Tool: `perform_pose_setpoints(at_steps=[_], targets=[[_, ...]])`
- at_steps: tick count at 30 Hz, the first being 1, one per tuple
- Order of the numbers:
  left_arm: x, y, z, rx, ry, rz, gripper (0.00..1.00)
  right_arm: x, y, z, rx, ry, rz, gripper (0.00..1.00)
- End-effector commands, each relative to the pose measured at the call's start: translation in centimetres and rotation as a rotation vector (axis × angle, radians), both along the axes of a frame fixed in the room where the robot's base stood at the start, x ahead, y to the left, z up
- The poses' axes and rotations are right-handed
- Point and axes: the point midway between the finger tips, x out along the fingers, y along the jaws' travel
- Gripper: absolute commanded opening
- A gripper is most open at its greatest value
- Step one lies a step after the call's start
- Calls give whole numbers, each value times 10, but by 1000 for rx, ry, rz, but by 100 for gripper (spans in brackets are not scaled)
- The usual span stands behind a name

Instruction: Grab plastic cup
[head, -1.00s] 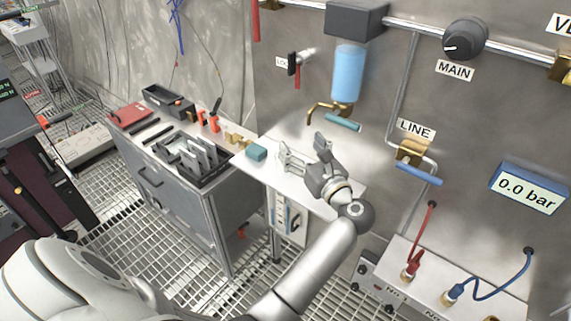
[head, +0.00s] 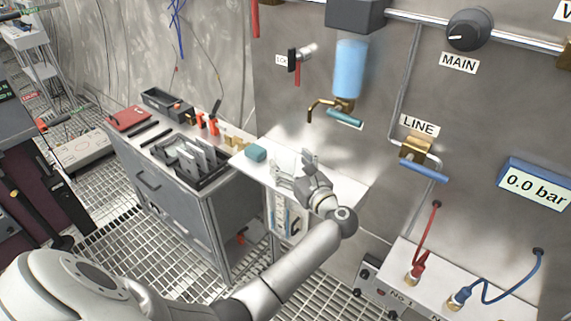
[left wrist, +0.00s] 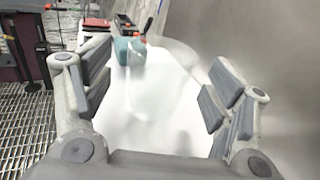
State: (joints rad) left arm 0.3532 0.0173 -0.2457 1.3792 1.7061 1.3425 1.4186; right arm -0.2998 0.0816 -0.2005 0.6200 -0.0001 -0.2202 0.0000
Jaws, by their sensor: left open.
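A clear, see-through plastic cup (left wrist: 158,82) shows faintly in the left wrist view, over the white shelf (left wrist: 120,125) and between my open fingers. Its outline is pale and blurred, and I cannot tell whether a finger touches it. In the head view I cannot clearly make the cup out near the fingers. My left gripper (head: 292,162) is open over the white shelf (head: 335,185), its fingers pointing toward the back left. It also shows in the left wrist view (left wrist: 155,88) with both fingers spread wide. My right gripper is not in view.
A teal block (head: 256,153) sits on the shelf just beyond my fingers. A blue cylinder (head: 349,68) and brass tap (head: 325,108) are on the steel wall above. A grey tool cabinet (head: 165,190) stands left. The brass LINE valve (head: 415,148) is to the right.

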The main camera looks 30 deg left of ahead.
Motion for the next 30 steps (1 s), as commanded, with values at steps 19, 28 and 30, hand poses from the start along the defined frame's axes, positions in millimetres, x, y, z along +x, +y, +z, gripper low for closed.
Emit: perform_pose_setpoints(at_steps=[19, 28, 30], targets=[[13, 26, 0, -1, 0, -1, 57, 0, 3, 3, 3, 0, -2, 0], [13, 26, 0, -1, 0, -1, 29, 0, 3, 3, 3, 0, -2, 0], [13, 26, 0, 0, -1, -1, 29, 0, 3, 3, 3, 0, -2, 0]])
